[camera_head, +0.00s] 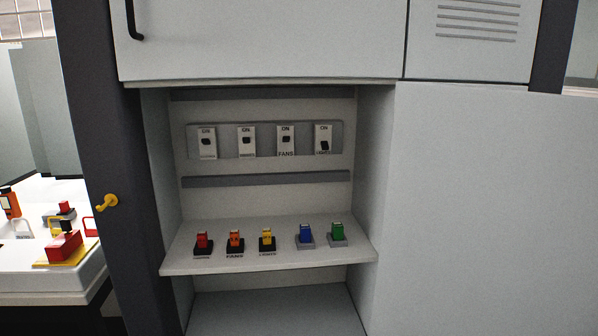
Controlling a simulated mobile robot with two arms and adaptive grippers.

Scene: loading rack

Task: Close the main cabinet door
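The cabinet's middle compartment stands open, with its inside in plain view. A large plain light-grey panel (490,210) fills the right side of the view, from the compartment's right edge outward; it looks like the main cabinet door swung open, and its outer edge and any handle are out of view. Inside, a light shelf (270,262) holds several small coloured padlock-like pieces, and a row of ON switches (265,140) is on the back wall. Neither of my grippers is in view.
Above is a closed upper panel (260,40) with a black handle (132,20); a vented panel (475,20) is beside it. A yellow hook (107,202) sits on the dark left post. A white table (50,275) with locks and tags stands at left.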

